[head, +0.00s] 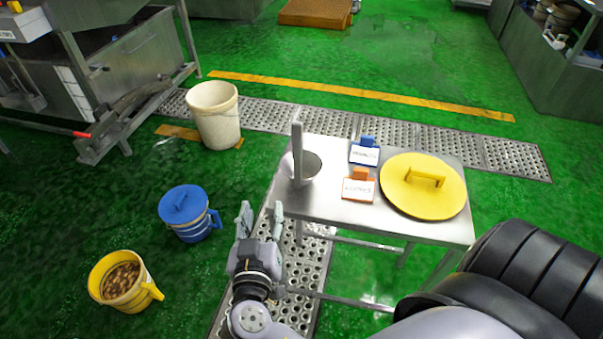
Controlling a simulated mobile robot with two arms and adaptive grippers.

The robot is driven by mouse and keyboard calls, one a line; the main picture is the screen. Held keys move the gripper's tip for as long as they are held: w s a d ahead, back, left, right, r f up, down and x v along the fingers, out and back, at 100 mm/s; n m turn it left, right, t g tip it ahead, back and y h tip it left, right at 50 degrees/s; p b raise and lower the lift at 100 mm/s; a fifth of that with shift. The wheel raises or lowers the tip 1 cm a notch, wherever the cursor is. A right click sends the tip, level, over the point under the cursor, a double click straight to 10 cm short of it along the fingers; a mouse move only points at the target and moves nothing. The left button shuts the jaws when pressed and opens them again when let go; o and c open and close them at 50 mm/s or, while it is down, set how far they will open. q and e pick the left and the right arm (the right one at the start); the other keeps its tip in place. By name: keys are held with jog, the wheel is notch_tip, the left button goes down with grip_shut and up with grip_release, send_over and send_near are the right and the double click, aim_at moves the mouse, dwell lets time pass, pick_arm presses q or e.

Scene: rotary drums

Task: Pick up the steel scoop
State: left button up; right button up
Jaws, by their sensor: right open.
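The steel scoop (297,148) is at the left end of the small steel table (320,207). My right gripper (261,207) is open and empty, off the table's left edge. It is below and to the left of the scoop in the picture, apart from it, with its two fingers pointing up the picture. My left gripper is not in view.
A yellow lid (405,198) and two small signs, blue (364,154) and orange (358,188), are on the table. A blue lidded bucket (190,216), a yellow bucket (139,297) with brown contents and a white bucket (217,121) stand on the green floor.

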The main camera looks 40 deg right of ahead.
aim_at(296, 139)
jog(key=s+d+r+m+h, duration=0.3)
jog(key=r+m, duration=0.1)
jog(key=r, duration=0.4)
jog(key=p+x, duration=0.3)
jog(key=x, duration=0.8)
jog(key=shift+d+p, duration=0.3)
jog(key=shift+p, duration=0.1)
jog(key=shift+w+d+f, duration=0.2)
jog(key=shift+w+d, duration=0.1)
jog(key=shift+d, duration=0.05)
jog(key=x, duration=0.1)
jog(key=p+x, duration=0.1)
jog(key=x, duration=0.1)
jog(key=p+x, duration=0.1)
jog(key=shift+w+d+f, duration=0.1)
jog(key=shift+w+f, duration=0.1)
jog(key=shift+f, duration=0.15)
jog(key=shift+w+d+f, duration=0.15)
jog(key=shift+w+d, duration=0.05)
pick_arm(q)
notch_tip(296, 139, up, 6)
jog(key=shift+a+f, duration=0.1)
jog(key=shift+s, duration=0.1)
pick_arm(e)
jog(key=shift+c, duration=0.2)
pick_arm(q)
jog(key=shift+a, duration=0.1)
pick_arm(e)
grip_shut()
